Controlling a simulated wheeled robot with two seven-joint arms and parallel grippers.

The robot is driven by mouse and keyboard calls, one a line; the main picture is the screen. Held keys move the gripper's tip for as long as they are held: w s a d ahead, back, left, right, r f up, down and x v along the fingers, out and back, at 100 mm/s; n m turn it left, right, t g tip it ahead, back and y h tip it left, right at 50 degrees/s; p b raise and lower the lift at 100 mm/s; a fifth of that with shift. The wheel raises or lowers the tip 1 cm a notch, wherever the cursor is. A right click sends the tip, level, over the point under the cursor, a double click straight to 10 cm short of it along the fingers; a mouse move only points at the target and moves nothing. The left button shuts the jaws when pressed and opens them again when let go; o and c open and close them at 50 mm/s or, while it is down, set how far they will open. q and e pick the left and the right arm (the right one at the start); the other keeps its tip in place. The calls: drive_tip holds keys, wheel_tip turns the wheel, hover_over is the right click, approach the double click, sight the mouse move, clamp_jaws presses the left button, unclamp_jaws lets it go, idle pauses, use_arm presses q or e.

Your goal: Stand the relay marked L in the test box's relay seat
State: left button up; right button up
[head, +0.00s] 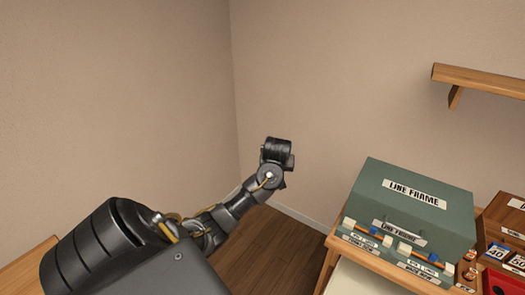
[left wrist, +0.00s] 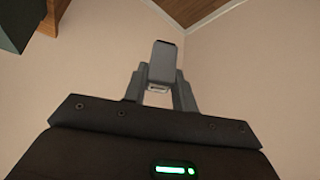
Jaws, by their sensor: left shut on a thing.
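In the left wrist view my left gripper (left wrist: 160,90) is shut on a small dark grey block (left wrist: 162,62) with a pale edge at its near end. Whether this block is the relay marked L cannot be read. In the head view my left arm reaches forward, its wrist raised in front of the bare walls; the fingers and the block are hidden there. No test box or relay seat can be made out in either view. My right gripper is out of view.
A green box marked LINE FRAME (head: 412,205) stands on a wooden table (head: 329,243) at the right. Beside it are a brown wooden box (head: 506,218), numbered blue pieces and a red tray (head: 500,281). A wall shelf (head: 480,78) is above. Space around the left wrist is clear.

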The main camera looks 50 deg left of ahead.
use_arm(q)
drive_tip(key=s+d+f+m+t+h+b, duration=0.1)
drive_tip(key=s+d+f+m, duration=0.15)
drive_tip(key=d, duration=0.75)
drive_tip(key=s+d+f+m+t+h+b, duration=0.1)
drive_tip(key=s+d+m+h, duration=0.15)
drive_tip(key=d, duration=0.75)
drive_tip(key=s+d+f+m+b, duration=0.1)
drive_tip(key=s+d+f+b, duration=0.2)
drive_tip(key=d+f+b, duration=0.2)
drive_tip(key=s+d+f+m+h+b, duration=0.1)
drive_tip(key=s+d+f+m+b, duration=0.1)
drive_tip(key=s+d+f+b, duration=0.2)
wheel_tip(320, 180, down, 3)
drive_tip(key=b, duration=0.2)
drive_tip(key=shift+d+m+b, duration=0.3)
drive_tip(key=shift+d, duration=0.1)
